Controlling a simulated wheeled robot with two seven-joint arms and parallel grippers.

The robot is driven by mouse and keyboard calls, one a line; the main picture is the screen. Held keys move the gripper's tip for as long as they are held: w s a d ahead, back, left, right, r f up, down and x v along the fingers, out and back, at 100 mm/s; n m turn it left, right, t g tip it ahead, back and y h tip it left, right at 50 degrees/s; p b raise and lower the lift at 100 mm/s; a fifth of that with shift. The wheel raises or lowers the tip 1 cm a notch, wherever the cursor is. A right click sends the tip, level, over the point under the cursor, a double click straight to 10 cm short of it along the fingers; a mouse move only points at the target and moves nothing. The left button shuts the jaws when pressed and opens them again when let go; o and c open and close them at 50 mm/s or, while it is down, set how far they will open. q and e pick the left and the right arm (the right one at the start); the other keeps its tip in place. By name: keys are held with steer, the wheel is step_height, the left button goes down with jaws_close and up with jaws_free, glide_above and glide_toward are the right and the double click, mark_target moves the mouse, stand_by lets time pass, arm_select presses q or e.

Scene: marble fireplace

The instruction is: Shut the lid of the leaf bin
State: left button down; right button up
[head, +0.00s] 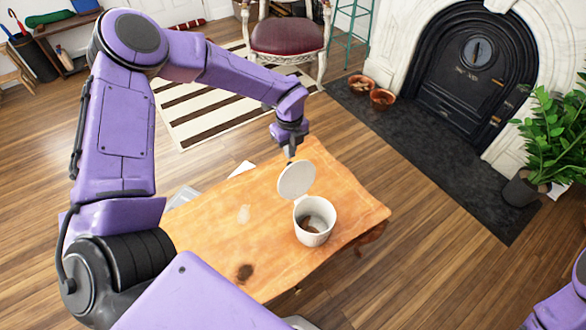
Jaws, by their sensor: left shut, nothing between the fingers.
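The leaf bin (315,236) is a white round container standing on the wooden table, near its right side. Its round white lid (296,181) stands raised on the far left side of the rim, so the bin is open. Something brown lies inside. My left gripper (291,155) is shut and empty, pointing down just behind the top edge of the lid. Whether it touches the lid I cannot tell. My right gripper is outside the picture; only a bit of purple arm shows at the lower right.
The wooden table (205,235) has a dark spot at its front and a small pale thing (244,214) left of the bin. Behind it are a striped rug (200,110) and a red-seated chair (289,36). A potted plant (552,135) stands at the right by the fireplace.

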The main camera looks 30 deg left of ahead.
arm_select(q)
steer(key=shift+f, duration=0.2)
steer(key=shift+f+b, duration=0.4)
steer(key=shift+b, duration=0.1)
steer(key=shift+r, duration=0.15)
steer(key=s+d+b, duration=0.2)
steer(key=s+d, duration=0.1)
steer(key=d, duration=0.5)
steer(key=shift+s, duration=0.15)
stand_by(0.4)
